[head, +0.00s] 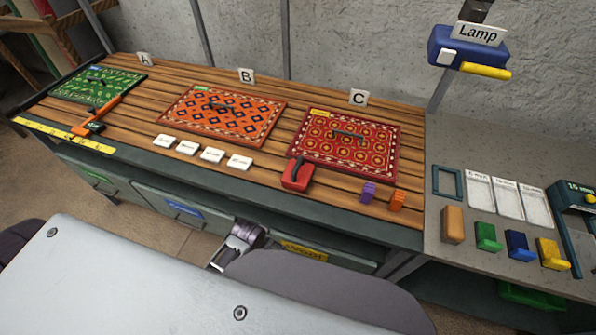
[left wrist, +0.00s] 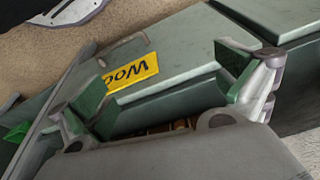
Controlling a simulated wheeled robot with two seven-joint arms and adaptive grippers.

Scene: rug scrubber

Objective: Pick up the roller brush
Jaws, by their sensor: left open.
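No thing is clearly marked as the roller brush. A tool with an orange handle and a dark head (head: 97,118) lies at the front edge of the green rug (head: 115,82), by label A. A red block-shaped tool with a dark handle (head: 296,176) sits at the front left corner of the red rug (head: 350,118), by label C. My left gripper (left wrist: 165,86) is open and empty in the left wrist view, with a drawer front beyond its fingers. In the head view part of that arm shows low in front of the bench, its fingers unclear. My right gripper is out of view.
An orange rug (head: 222,116) and several white tags (head: 213,154) lie mid-bench. Purple (head: 368,192) and orange (head: 398,201) pieces stand near the front edge. Drawers, one with a yellow label (head: 304,250), line the bench front. A lamp (head: 465,50) and coloured blocks are at right.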

